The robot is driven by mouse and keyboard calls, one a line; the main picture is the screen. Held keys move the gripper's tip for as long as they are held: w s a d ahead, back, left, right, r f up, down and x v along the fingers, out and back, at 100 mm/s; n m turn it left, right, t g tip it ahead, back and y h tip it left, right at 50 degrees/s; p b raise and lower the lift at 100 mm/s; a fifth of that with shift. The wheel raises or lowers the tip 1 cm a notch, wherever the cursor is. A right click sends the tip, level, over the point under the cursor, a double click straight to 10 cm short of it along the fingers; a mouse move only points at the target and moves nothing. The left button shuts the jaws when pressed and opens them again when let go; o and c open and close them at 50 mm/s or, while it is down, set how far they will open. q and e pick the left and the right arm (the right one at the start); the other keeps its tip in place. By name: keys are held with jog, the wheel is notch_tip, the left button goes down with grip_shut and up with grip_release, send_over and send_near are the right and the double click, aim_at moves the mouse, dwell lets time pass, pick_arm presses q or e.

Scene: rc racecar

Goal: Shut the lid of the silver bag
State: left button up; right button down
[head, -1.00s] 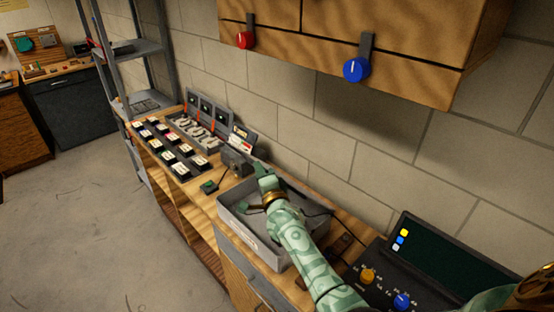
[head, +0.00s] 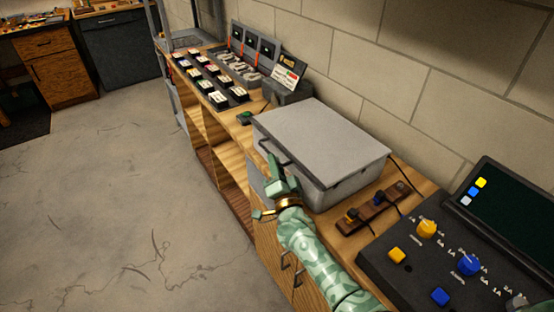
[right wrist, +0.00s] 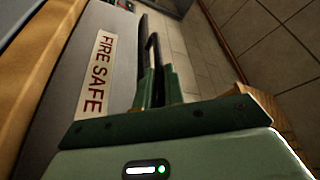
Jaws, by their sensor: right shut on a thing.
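The silver bag (head: 345,188) is a grey box-like case on the wooden bench in the head view. Its flat lid (head: 325,138) lies down over the top, and the inside is hidden. A dark handle (head: 275,152) is at its front edge. My right gripper (head: 278,178) is at this front side. In the right wrist view the gripper (right wrist: 158,85) is shut on the black handle (right wrist: 151,52), beside the bag's grey face with a "FIRE SAFE" label (right wrist: 96,75). My left gripper is out of view.
A black control console (head: 440,245) with knobs stands at the right. A wooden strip with switches (head: 375,207) lies beside the bag. Battery packs (head: 210,82) and a charger rack (head: 240,68) stand farther back. The floor at left is clear.

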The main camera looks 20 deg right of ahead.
jog(key=shift+f+n+b, duration=0.4)
jog(key=shift+f, duration=0.4)
jog(key=shift+d+f, duration=0.1)
jog(key=c, duration=1.5)
grip_release()
jog(key=shift+w, duration=0.1)
jog(key=p+v, duration=0.1)
jog(key=v, duration=1.5)
jog(key=shift+d+f+p, duration=0.15)
jog(key=shift+d+p, duration=0.1)
jog(key=shift+p, duration=0.05)
